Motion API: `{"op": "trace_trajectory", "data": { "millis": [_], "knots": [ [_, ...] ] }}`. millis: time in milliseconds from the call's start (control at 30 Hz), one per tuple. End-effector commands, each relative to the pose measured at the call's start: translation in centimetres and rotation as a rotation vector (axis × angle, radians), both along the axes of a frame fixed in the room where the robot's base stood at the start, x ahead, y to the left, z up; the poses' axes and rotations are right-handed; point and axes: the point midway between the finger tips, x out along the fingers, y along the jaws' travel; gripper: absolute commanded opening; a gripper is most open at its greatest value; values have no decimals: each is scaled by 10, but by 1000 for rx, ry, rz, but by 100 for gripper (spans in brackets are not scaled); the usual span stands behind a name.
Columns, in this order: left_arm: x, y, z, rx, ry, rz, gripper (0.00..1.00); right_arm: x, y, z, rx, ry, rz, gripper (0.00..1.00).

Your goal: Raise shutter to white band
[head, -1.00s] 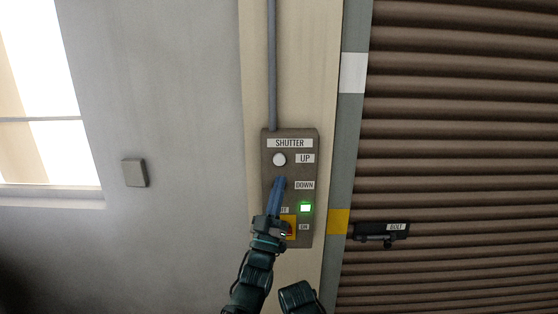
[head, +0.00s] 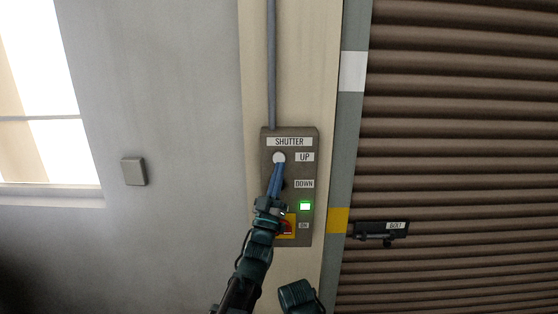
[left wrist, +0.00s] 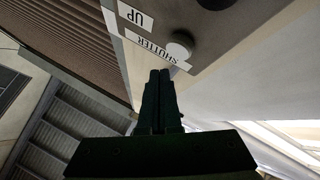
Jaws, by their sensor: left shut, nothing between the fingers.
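The shutter control box (head: 310,140) is on the beige post, with a white UP button (head: 279,158), a DOWN button partly hidden behind my gripper, a lit green lamp (head: 305,206) and a red-on-yellow switch (head: 288,228) marked ON. My left gripper (head: 278,168) is shut and empty, its tips at the lower edge of the UP button. In the left wrist view the UP button (left wrist: 180,46) is just beyond the fingertips; I cannot tell whether they touch. The brown slatted shutter (head: 460,130) fills the right side. The white band (head: 353,72) is on its grey side rail, above a yellow band (head: 338,220).
A bolt (head: 382,230) labelled BOLT is at the shutter's edge near the yellow band. A grey wall plate (head: 134,172) and a bright window are on the left. A grey conduit (head: 271,60) runs up from the box. The wall between is clear.

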Motion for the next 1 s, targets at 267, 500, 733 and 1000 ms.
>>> {"op": "trace_trajectory", "data": {
  "millis": [267, 500, 733, 1000],
  "knots": [
    [15, 0, 0, -1, 0, -1, 0, 0, 0, 0, 0, 0, 0, 0],
    [15, 0, 0, -1, 0, -1, 0, 0, 0, 0, 0, 0, 0, 0],
    [15, 0, 0, -1, 0, -1, 0, 0, 0, 0, 0, 0, 0, 0],
    [15, 0, 0, -1, 0, -1, 0, 0, 0, 0, 0, 0, 0, 0]
  ]
}}
